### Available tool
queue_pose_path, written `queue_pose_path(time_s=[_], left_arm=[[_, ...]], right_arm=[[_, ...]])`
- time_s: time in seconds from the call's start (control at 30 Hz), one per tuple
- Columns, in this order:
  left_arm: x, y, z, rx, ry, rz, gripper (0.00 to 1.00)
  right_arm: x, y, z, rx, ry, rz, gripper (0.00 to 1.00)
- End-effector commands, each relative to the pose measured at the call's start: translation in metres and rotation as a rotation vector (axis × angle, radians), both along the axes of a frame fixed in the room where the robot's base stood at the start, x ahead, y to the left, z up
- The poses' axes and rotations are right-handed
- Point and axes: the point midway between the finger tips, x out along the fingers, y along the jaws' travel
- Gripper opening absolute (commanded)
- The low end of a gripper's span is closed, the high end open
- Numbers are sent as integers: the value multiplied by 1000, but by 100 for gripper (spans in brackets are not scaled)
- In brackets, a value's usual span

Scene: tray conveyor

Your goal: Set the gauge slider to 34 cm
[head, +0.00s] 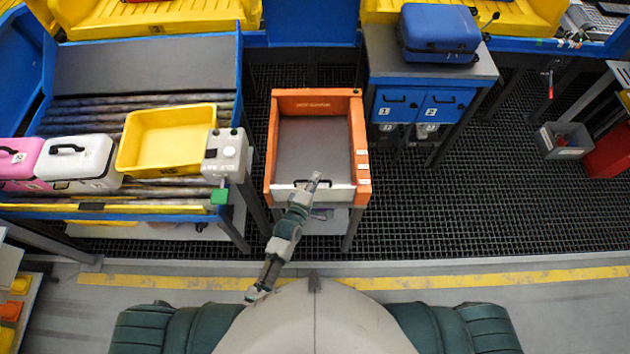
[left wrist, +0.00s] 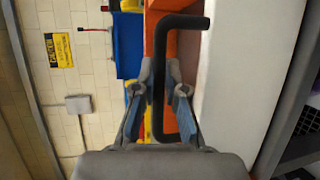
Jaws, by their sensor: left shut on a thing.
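An orange open-topped unit (head: 278,140) with a grey floor stands at the centre of the head view. A white panel (head: 342,193) with a black handle (head: 299,183) crosses its near end. No gauge scale or reading is legible. My left gripper (head: 316,177) reaches over the near end, at the handle. In the left wrist view the black handle (left wrist: 158,62) runs between the two fingers of my left gripper (left wrist: 164,82), which is shut on it. The white panel (left wrist: 245,75) is to the right there. My right gripper is not in view.
A conveyor to the left carries a yellow tray (head: 130,160), a white case (head: 82,172) and a pink case (head: 14,172). A control box (head: 225,158) is on its near corner. A blue cabinet (head: 403,104) with a blue case (head: 438,30) stands right.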

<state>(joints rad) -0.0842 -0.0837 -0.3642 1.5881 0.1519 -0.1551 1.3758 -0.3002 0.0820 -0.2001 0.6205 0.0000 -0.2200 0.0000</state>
Motion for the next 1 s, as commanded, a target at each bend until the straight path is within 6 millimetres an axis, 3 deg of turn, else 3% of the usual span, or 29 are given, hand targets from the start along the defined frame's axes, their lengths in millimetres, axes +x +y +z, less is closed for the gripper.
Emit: queue_pose_path(time_s=[0.2,0.3,0.63,0.7,0.77,1.0], left_arm=[[43,7,-3,6,-3,10,0],[55,7,-3,5,0,9,0],[58,9,-3,7,3,9,0],[59,9,-3,7,3,10,26],[58,8,-3,5,4,8,37],[58,3,-2,5,2,5,37]], right_arm=[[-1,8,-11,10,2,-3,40],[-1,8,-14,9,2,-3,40],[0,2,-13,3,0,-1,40],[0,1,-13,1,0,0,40],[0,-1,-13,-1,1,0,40],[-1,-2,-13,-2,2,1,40]])
